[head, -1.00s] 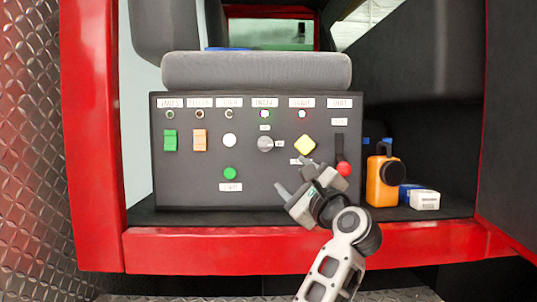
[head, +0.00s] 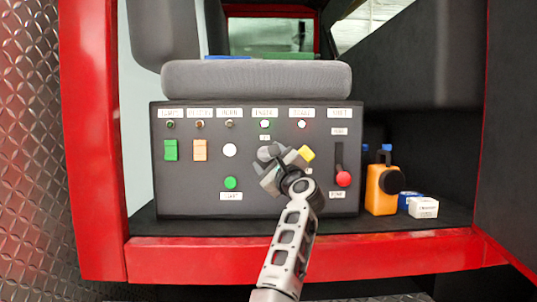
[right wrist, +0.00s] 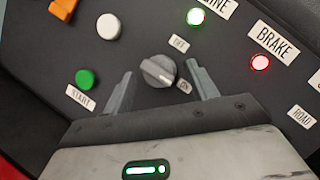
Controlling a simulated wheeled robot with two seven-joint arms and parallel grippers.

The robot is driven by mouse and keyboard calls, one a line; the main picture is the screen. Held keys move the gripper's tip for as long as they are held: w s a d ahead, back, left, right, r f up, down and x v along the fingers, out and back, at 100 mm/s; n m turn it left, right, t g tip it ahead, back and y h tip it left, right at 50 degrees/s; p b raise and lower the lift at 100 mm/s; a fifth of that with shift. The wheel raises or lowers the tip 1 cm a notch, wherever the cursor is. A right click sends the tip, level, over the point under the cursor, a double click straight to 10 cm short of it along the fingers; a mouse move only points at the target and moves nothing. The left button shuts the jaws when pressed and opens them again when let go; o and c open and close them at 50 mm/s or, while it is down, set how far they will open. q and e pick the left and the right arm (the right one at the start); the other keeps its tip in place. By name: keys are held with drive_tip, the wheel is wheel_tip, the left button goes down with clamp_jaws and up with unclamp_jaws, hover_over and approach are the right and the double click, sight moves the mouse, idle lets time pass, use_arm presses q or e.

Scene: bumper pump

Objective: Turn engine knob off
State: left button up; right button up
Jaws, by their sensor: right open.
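The engine knob, a round grey dial, sits on the black control panel (head: 200,203); in the right wrist view the knob (right wrist: 158,71) shows fully, with an OFF label above it and an ON label at its lower right. My right gripper (right wrist: 163,83) is open, one finger on each side of the knob, with a gap on both sides. In the head view my right gripper (head: 278,163) covers most of the knob. The engine light (right wrist: 196,17) is lit green. My left gripper is not in view.
The yellow button (head: 307,153) lies just right of the gripper, and the green start button (right wrist: 85,79) lies left of it. A red-tipped lever (head: 343,179) is further right. An orange jug (head: 382,188) and small boxes (head: 424,207) stand beside the panel.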

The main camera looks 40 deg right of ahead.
drive_tip(key=shift+w+d+r, duration=0.1)
drive_tip(key=shift+w, duration=0.2)
drive_tip(key=c, duration=1)
